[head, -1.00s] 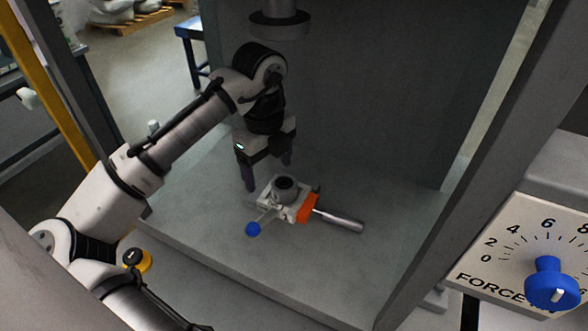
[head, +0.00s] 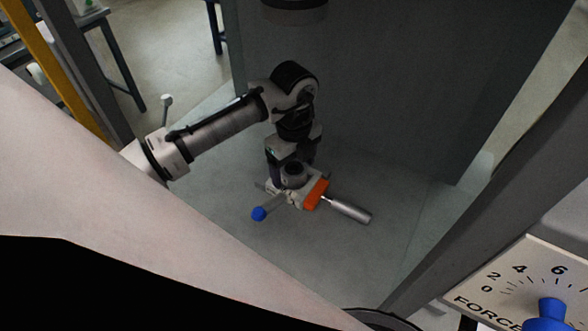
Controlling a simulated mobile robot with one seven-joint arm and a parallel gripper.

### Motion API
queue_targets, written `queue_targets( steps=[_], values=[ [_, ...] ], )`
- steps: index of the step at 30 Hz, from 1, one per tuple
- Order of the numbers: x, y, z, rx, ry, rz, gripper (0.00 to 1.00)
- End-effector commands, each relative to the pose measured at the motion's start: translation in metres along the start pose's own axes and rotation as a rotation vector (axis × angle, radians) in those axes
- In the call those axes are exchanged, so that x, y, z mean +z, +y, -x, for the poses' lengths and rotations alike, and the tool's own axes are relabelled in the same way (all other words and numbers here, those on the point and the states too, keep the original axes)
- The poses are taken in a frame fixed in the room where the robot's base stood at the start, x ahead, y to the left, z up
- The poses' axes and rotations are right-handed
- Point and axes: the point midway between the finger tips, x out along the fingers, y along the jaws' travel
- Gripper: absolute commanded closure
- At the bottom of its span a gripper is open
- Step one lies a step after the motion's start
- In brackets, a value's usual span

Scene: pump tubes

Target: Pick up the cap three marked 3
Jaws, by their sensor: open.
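A small fixture (head: 283,196) stands on the grey platform, with a dark round cap-like piece (head: 294,169) on top. No number 3 can be read on it at this size. My gripper (head: 291,178) points down over the fixture, its fingers open on either side of the round piece. Whether the fingers touch it cannot be told. The fixture has a lever with a blue knob (head: 259,214), an orange block (head: 316,194) and a silver handle (head: 349,210) pointing right.
The grey platform (head: 350,245) is clear around the fixture. A dark press head (head: 295,10) hangs above at the back. A grey frame post (head: 480,200) and a force dial with a blue knob (head: 550,312) stand at the right.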

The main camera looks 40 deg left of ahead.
Motion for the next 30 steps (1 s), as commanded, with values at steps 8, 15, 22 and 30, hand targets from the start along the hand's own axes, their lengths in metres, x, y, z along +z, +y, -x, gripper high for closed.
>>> queue_targets(
  steps=[8, 15, 22, 30],
  values=[
    [-0.0001, 0.0, -0.0037, -0.001, 0.0, 0.0, 0.22],
    [0.0, 0.0, -0.0035, 0.0, 0.0, 0.0, 0.53],
    [0.0001, -0.0001, -0.0029, -0.001, -0.001, 0.0, 0.82],
    [0.0002, -0.0003, -0.0014, -0.001, -0.001, 0.0, 0.82]
  ],
)
